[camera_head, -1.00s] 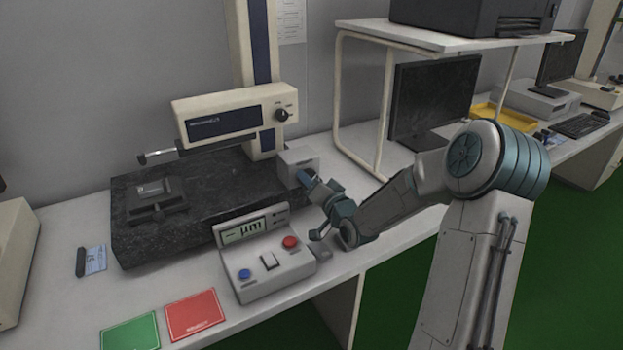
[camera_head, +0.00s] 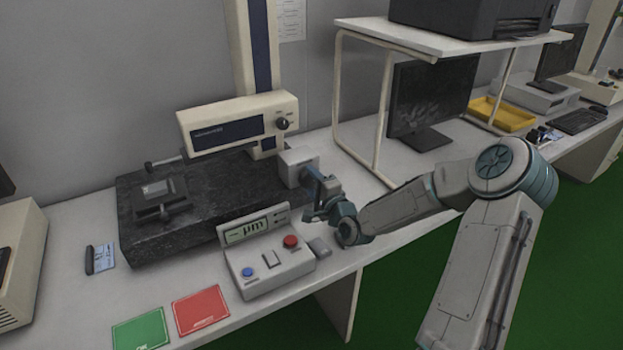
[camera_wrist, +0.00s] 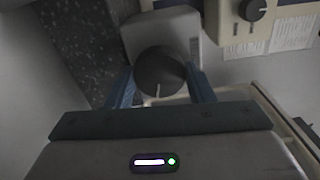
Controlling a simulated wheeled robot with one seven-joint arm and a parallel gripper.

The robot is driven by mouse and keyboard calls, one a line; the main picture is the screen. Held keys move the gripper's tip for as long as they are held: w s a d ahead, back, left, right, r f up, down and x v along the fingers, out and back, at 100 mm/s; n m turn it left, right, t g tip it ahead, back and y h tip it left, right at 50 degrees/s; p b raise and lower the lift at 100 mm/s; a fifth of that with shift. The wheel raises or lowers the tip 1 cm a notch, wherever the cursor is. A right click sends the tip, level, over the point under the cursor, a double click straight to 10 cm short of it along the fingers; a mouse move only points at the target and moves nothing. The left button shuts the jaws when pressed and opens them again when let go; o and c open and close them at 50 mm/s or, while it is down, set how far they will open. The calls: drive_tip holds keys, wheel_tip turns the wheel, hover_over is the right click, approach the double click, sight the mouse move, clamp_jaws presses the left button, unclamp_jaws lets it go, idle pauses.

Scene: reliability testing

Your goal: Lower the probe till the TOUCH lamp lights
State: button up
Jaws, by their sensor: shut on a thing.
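The cream measuring head (camera_head: 238,122) sits low on its column over the dark granite base (camera_head: 215,215). The thin probe arm (camera_head: 168,160) sticks out left from the head, just above the small fixture with a shiny piece (camera_head: 160,195). I cannot tell whether its tip touches the piece. My gripper (camera_head: 312,184) is at the grey box (camera_head: 298,165) on the base's right end. In the wrist view, its blue fingers are shut on the round dark knob (camera_wrist: 160,72), which has a pale mark. I cannot make out the TOUCH lamp or whether it is lit.
A console (camera_head: 268,262) with a "µm" display, a blue button and a red button stands in front of the base. A red card (camera_head: 201,310) and a green card (camera_head: 140,330) lie at the front edge. A shelf frame (camera_head: 383,125) and a monitor stand behind my arm.

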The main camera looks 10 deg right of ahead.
drive_tip(key=shift+m+p, duration=0.3)
drive_tip(key=shift+m, duration=0.8)
drive_tip(key=shift+f, duration=0.1)
drive_tip(key=o, duration=1)
drive_tip(key=v, duration=1.4)
